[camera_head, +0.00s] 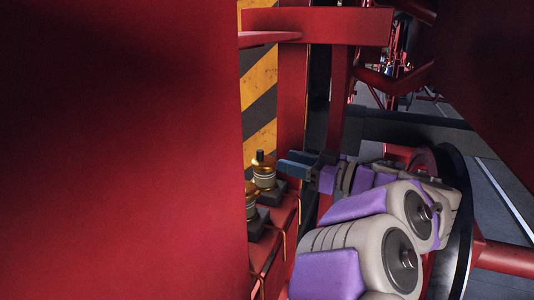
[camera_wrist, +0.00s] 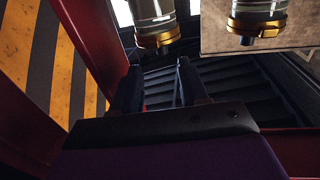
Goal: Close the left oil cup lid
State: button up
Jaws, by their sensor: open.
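Two oil cups with brass tops and clear bodies stand on dark blocks on a red ledge in the head view. The farther oil cup (camera_head: 264,178) has a dark knob on top; the nearer oil cup (camera_head: 251,200) is partly cut off by a red panel. In the wrist view they hang from the top edge, brass ends downward: one cup (camera_wrist: 155,22) left of centre, the other cup (camera_wrist: 257,18) at right. I cannot tell which is the task's left cup, or how its lid stands. My gripper (camera_head: 281,164) is open and empty, just right of the farther cup; its fingers (camera_wrist: 158,82) show below the cups.
A large red panel (camera_head: 120,150) fills the left of the head view. A yellow-and-black striped wall (camera_head: 258,95) stands behind the cups. Red beams (camera_head: 318,25) cross above my gripper. A red ledge (camera_head: 283,222) runs below the cups.

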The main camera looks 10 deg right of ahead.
aim_at(265, 161)
jog(key=x, duration=0.6)
jog(key=shift+s+a, duration=0.15)
jog(key=shift+a, duration=0.1)
jog(key=shift+w+a, duration=0.3)
jog(key=shift+w, duration=0.3)
jog(key=shift+c, duration=0.4)
jog(key=shift+a, duration=0.1)
grip_shut()
